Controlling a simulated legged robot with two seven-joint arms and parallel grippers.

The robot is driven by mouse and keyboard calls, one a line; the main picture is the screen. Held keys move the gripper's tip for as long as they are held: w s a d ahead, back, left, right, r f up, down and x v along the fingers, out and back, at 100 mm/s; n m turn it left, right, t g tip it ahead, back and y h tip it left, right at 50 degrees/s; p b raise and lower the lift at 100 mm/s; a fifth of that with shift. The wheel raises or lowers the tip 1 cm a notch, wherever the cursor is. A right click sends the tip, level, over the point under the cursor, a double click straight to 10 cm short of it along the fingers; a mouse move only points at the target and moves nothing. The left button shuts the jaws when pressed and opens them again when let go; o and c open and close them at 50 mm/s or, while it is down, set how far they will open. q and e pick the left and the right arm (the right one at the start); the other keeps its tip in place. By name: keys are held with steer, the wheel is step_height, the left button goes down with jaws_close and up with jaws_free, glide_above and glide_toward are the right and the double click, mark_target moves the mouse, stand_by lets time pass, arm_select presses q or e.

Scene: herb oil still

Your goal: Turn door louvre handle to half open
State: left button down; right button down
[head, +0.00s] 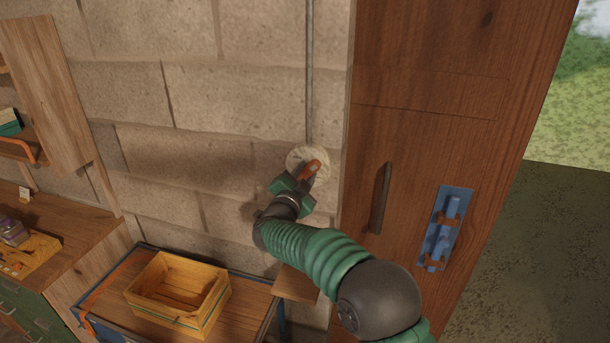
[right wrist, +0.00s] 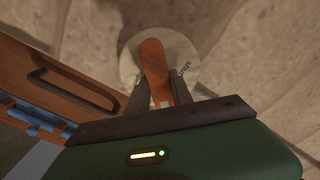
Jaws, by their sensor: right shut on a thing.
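The louvre handle (head: 313,167) is an orange-brown lever on a round pale plate (head: 297,158) fixed to the block wall, left of the wooden door. A thin grey rod runs up the wall from the plate. My right gripper (head: 306,176) is at the plate and shut on the lever. In the head view the lever's visible end slants up and to the right. In the right wrist view the lever (right wrist: 153,62) stands between the two dark fingers (right wrist: 160,92), with its rounded end over the plate (right wrist: 185,50). My left gripper is not in view.
The wooden door (head: 420,150) has a dark pull handle (head: 382,198) and a blue latch plate (head: 445,228) right of my arm. A yellow crate (head: 178,323) sits on a low table below. A bench and shelf stand at the left.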

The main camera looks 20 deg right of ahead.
steer(key=c, duration=1.5)
jaws_free()
steer(key=shift+f, duration=0.2)
steer(key=shift+c, duration=0.2)
steer(key=o, duration=0.4)
steer(key=shift+w, duration=0.15)
steer(key=shift+s+a, duration=0.15)
steer(key=shift+s, duration=0.1)
steer(key=b+v, duration=0.3)
steer(key=v, duration=1.3)
steer(key=shift+a+b, duration=0.2)
steer(key=shift+b, duration=0.2)
